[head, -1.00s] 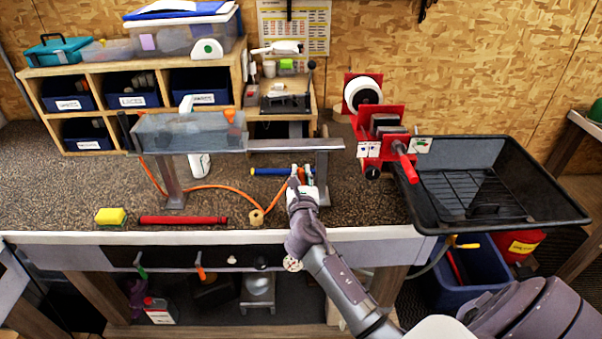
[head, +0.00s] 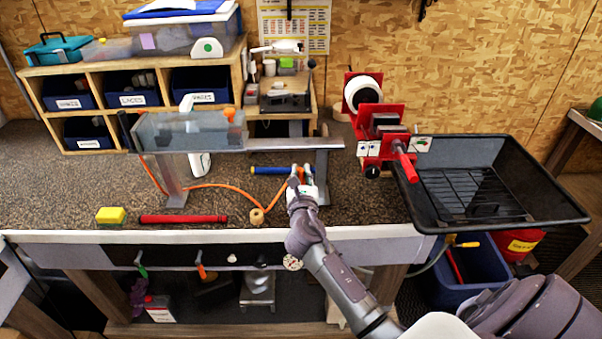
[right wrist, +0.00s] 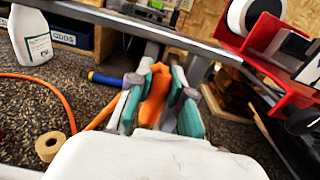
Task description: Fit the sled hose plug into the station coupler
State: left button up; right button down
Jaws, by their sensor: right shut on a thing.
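My right gripper (head: 301,182) is at the right post of the metal rail, low over the bench. In the right wrist view its teal-padded fingers (right wrist: 158,95) are shut on an orange plug (right wrist: 156,88), which points up and away between them. An orange hose (head: 212,186) runs from the left side of the rail stand across the bench to the gripper. It also shows in the right wrist view (right wrist: 62,98). A see-through box (head: 180,138) sits on the rail at the left. I cannot make out the station coupler. My left gripper is not in view.
The metal rail (head: 285,145) spans above the bench. A blue-handled tool (head: 268,170) lies left of the gripper. A tape roll (head: 257,216), red bar (head: 184,219) and yellow sponge (head: 110,215) lie near the front edge. A red clamp machine (head: 371,137) and black tray (head: 563,210) stand right.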

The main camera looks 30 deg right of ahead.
jog(key=shift+f+b, duration=1.2)
jog(key=shift+f, duration=0.45)
jog(key=c, duration=1)
grip_release()
jog(key=shift+s, duration=0.1)
jog(key=v, duration=1.2)
